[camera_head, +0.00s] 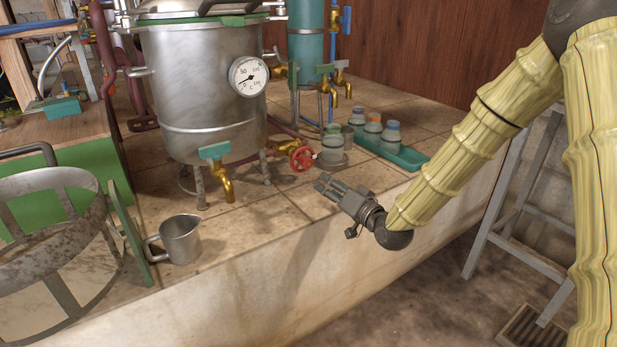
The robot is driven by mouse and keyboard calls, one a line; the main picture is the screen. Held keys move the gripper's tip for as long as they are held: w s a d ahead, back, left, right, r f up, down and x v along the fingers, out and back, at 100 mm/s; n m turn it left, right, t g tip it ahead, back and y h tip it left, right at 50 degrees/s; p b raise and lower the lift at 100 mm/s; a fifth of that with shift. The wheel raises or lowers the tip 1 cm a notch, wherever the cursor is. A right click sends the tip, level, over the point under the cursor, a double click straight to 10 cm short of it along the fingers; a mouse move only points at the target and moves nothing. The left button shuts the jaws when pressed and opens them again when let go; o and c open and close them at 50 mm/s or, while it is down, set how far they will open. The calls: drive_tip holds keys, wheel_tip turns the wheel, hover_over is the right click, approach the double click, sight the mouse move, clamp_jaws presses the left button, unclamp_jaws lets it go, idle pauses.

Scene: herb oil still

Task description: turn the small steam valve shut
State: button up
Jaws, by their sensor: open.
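The small steam valve has a red handwheel (301,159) and sits low at the right of the steel still pot (205,90), just above the tiled counter. A brass body shows to its left. My gripper (324,185) is open and empty, a little below and right of the red wheel in the picture, over the counter's front edge. Its fingers point left toward the wheel and appear apart from it. How far the wheel is turned cannot be told.
A jar (332,150) stands close right of the wheel. A green tray (405,155) with several capped jars is behind. A brass tap (223,185), a metal mug (180,239) and a metal basket (62,300) are left. A grey stand (510,225) is right.

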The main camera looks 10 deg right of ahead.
sight(308, 164)
drive_tip(key=shift+w+r+b, duration=0.35)
drive_tip(key=shift+w+r, duration=0.2)
drive_tip(key=shift+w, duration=0.35)
drive_tip(key=b+x, duration=0.1)
drive_tip(key=x, duration=0.4)
drive_tip(key=b+x, duration=0.2)
drive_tip(key=x, duration=0.3)
drive_tip(key=shift+r, duration=0.2)
drive_tip(key=shift+c, duration=0.2)
drive_tip(key=c, duration=1)
